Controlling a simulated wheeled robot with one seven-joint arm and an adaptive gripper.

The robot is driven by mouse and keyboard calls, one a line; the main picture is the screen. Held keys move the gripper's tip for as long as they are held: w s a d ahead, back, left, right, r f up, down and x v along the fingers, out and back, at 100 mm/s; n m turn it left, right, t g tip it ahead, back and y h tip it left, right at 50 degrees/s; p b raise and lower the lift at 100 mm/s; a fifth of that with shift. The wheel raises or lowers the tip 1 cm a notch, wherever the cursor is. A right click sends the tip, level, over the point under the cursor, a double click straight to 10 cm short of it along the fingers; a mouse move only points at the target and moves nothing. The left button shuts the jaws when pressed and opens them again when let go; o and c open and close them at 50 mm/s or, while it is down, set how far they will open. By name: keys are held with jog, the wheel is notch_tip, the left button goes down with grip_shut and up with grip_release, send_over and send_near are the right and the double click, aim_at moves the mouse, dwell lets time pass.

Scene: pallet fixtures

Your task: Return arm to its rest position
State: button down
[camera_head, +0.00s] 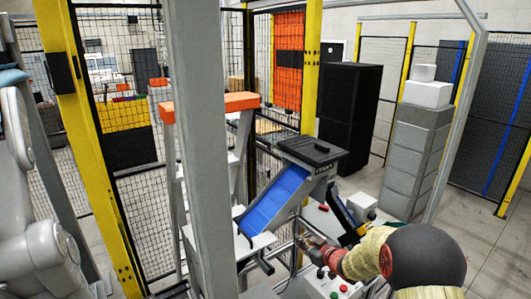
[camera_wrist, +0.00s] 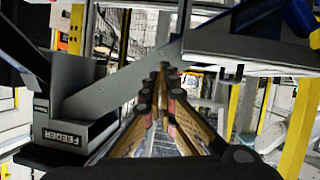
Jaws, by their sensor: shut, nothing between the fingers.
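My arm reaches in from the lower right of the head view, with a dark rounded joint and yellowish covered links. My gripper (camera_head: 306,243) is at its left end, small and partly hard to make out, below the feeder (camera_head: 313,153) with its blue chute. In the wrist view, my gripper (camera_wrist: 164,72) shows two long fingers with their tips together and nothing between them. The feeder (camera_wrist: 62,137), with its label upside down, is close on the left of the fingers there. I cannot tell the exact gap between them.
A grey post (camera_head: 200,150) and yellow-framed mesh fencing stand at left. Grey stacked boxes (camera_head: 415,155) and a black cabinet (camera_head: 348,118) stand behind. Open floor shows at right.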

jog(key=s+d+f+m+g+h, duration=0.35)
jog(key=s+d+f+h, duration=0.35)
jog(key=d, duration=0.3)
jog(key=s+d+m+g+b, duration=0.1)
jog(key=s+d+g+b, duration=0.15)
jog(key=s, duration=0.75)
jog(key=s+a+r+m+b, duration=0.1)
jog(key=s+b, duration=0.4)
jog(key=s, duration=0.5)
jog(key=s+a+r+b, duration=0.4)
jog(key=s+a+b, duration=0.1)
jog(key=s, duration=0.6)
jog(key=s+a+r+m+y+b, duration=0.1)
jog(key=s+a+r+b, duration=0.2)
jog(key=s, duration=0.8)
jog(key=shift+s+m+g+b, duration=0.2)
jog(key=shift+m+g+b, duration=0.15)
jog(key=shift+b, duration=0.65)
